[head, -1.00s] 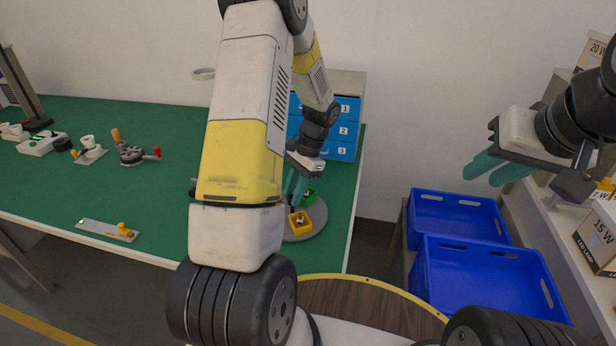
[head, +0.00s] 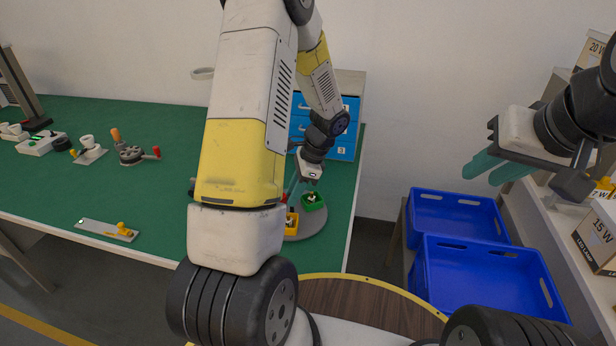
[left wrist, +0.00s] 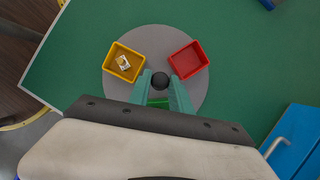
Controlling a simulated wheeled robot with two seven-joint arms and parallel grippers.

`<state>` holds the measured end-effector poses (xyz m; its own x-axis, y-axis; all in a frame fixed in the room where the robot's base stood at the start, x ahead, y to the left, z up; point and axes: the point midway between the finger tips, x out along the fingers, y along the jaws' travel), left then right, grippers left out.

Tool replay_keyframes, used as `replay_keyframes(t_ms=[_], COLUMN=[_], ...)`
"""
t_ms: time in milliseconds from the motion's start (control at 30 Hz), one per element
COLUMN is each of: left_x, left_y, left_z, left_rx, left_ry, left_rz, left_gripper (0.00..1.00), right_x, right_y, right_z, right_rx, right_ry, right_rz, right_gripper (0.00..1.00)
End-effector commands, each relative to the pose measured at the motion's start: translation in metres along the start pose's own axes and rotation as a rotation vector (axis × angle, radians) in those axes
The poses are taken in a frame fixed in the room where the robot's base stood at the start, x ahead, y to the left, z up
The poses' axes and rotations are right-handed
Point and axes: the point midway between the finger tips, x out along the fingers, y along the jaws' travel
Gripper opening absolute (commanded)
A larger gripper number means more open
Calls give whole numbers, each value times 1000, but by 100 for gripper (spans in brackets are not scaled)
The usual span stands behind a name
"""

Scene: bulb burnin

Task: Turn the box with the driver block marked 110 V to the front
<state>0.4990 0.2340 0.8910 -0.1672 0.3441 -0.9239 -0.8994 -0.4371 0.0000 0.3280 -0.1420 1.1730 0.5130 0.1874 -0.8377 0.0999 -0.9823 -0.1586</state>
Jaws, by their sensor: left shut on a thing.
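A round grey turntable (head: 308,231) stands on the green table's right end and carries small open boxes. The yellow box (head: 291,228) faces the front left and the green box (head: 316,206) the right. The red box (left wrist: 188,60) is mostly hidden in the head view. The yellow box holds a small pale block (left wrist: 124,62); the green box holds something pale and dark. I cannot read any marking. My right gripper (head: 497,171) is open and empty, high at the right.
A blue drawer cabinet (head: 343,140) stands behind the turntable. Two blue crates (head: 484,278) sit at the right, below boxed lamps (head: 598,238). A plate with a yellow knob (head: 107,230) and several fixtures lie on the table's left. The table's middle is partly hidden by my arm.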

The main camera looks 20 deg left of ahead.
Motion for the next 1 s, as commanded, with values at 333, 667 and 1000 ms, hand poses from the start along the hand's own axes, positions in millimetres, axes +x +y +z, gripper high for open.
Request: replay_keyframes(t_ms=[333, 667, 1000], left_x=[0, 0, 1], left_y=[1, 1, 1], left_z=[0, 1, 1], left_rx=[93, 123, 123], left_ry=[0, -1, -1], left_rz=[-39, -50, -50], left_gripper=[0, 0, 0], right_x=[0, 0, 0], right_y=[0, 0, 0], right_z=[0, 0, 0], right_rx=[0, 0, 0], right_ry=[0, 0, 0], right_rz=[0, 0, 0], right_gripper=[30, 30, 30])
